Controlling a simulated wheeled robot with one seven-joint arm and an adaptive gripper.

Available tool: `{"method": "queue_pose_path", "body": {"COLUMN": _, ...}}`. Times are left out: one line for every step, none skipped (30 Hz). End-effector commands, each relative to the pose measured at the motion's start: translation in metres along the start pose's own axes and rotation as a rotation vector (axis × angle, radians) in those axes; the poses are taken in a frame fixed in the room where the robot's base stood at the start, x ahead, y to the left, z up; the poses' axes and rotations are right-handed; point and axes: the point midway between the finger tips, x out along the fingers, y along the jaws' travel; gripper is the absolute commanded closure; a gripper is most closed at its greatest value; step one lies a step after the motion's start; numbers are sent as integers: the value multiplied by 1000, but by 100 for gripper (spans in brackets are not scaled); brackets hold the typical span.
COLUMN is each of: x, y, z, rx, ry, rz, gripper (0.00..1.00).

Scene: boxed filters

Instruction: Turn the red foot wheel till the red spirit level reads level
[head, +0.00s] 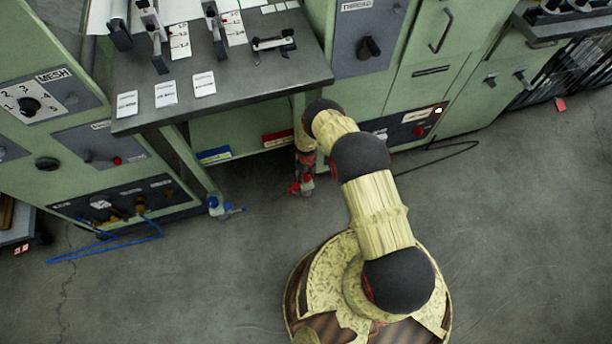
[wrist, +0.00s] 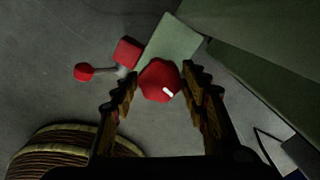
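The red foot wheel (wrist: 158,82), with a white mark on its face, lies between my fingertips in the wrist view. My gripper (wrist: 160,74) is open, one finger on each side of the wheel with a narrow gap showing. I cannot tell how deep the fingers reach around it. In the head view my gripper (head: 305,168) points down by the table leg, just above the red foot parts (head: 300,188).
Beside the wheel are a red block (wrist: 127,52) and a red-knobbed lever (wrist: 84,71). A blue foot (head: 215,207) and blue level (head: 214,155) are at left. The table (head: 240,92) overhangs above. A black cable (head: 455,150) lies right; front floor is clear.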

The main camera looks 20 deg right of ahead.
Motion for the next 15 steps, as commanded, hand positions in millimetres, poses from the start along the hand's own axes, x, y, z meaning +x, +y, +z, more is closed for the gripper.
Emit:
{"method": "queue_pose_path", "body": {"x": 0, "y": 0, "z": 0, "rx": 0, "ry": 0, "rz": 0, "gripper": 51}}
{"method": "queue_pose_path", "body": {"x": 0, "y": 0, "z": 0, "rx": 0, "ry": 0, "rz": 0, "gripper": 49}}
{"method": "queue_pose_path", "body": {"x": 0, "y": 0, "z": 0, "rx": 0, "ry": 0, "rz": 0, "gripper": 47}}
{"method": "queue_pose_path", "body": {"x": 0, "y": 0, "z": 0, "rx": 0, "ry": 0, "rz": 0, "gripper": 45}}
{"method": "queue_pose_path", "body": {"x": 0, "y": 0, "z": 0, "rx": 0, "ry": 0, "rz": 0, "gripper": 43}}
{"method": "queue_pose_path", "body": {"x": 0, "y": 0, "z": 0, "rx": 0, "ry": 0, "rz": 0, "gripper": 41}}
{"method": "queue_pose_path", "body": {"x": 0, "y": 0, "z": 0, "rx": 0, "ry": 0, "rz": 0, "gripper": 40}}
{"method": "queue_pose_path", "body": {"x": 0, "y": 0, "z": 0, "rx": 0, "ry": 0, "rz": 0, "gripper": 40}}
{"method": "queue_pose_path", "body": {"x": 0, "y": 0, "z": 0, "rx": 0, "ry": 0, "rz": 0, "gripper": 40}}
{"method": "queue_pose_path", "body": {"x": 0, "y": 0, "z": 0, "rx": 0, "ry": 0, "rz": 0, "gripper": 40}}
{"method": "queue_pose_path", "body": {"x": 0, "y": 0, "z": 0, "rx": 0, "ry": 0, "rz": 0, "gripper": 40}}
{"method": "queue_pose_path", "body": {"x": 0, "y": 0, "z": 0, "rx": 0, "ry": 0, "rz": 0, "gripper": 40}}
{"method": "queue_pose_path", "body": {"x": 0, "y": 0, "z": 0, "rx": 0, "ry": 0, "rz": 0, "gripper": 40}}
{"method": "queue_pose_path", "body": {"x": 0, "y": 0, "z": 0, "rx": 0, "ry": 0, "rz": 0, "gripper": 40}}
{"method": "queue_pose_path", "body": {"x": 0, "y": 0, "z": 0, "rx": -2, "ry": 0, "rz": 0, "gripper": 40}}
